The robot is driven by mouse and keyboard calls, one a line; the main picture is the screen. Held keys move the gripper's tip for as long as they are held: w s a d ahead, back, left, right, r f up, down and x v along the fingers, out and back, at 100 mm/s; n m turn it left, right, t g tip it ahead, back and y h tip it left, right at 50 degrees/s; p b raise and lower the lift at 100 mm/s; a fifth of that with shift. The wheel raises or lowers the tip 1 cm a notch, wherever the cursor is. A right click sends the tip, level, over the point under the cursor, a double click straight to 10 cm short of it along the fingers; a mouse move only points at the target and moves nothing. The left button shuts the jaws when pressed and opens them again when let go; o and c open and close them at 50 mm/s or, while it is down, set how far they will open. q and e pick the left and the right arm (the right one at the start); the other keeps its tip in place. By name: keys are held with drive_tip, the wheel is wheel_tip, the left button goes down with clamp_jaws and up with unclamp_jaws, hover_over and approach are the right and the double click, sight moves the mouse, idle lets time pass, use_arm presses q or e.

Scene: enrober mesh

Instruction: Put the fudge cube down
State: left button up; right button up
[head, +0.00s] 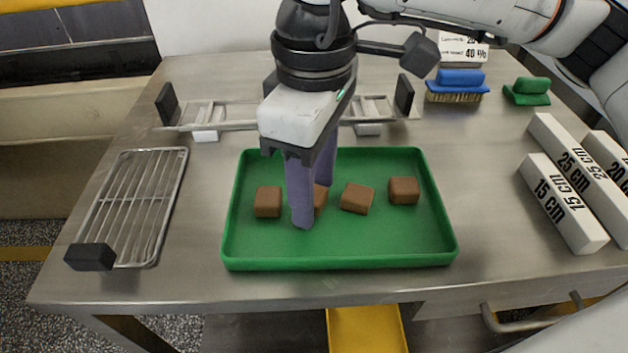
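My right gripper (313,205) points down into the green tray (340,252), its two purple fingers apart. A brown fudge cube (320,201) stands between them, partly hidden by the near finger. I cannot tell whether the fingers press on it or whether it rests on the tray floor. Three other fudge cubes are in the tray: one to the left (268,202), a slightly turned one just right (357,198), and one further right (404,191). My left gripper is not in view.
A wire rack (135,205) with a black handle lies left of the tray. A metal frame with black end pads (168,104) stands behind it. Blue (457,85) and green (527,91) brushes are at the back right. White labelled blocks (563,205) lie right. The tray's front is clear.

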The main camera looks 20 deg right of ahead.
drive_tip(key=shift+r, duration=0.15)
drive_tip(key=shift+r, duration=0.3)
wheel_tip(320, 180, up, 12)
drive_tip(key=p, duration=0.2)
drive_tip(key=shift+f, duration=0.25)
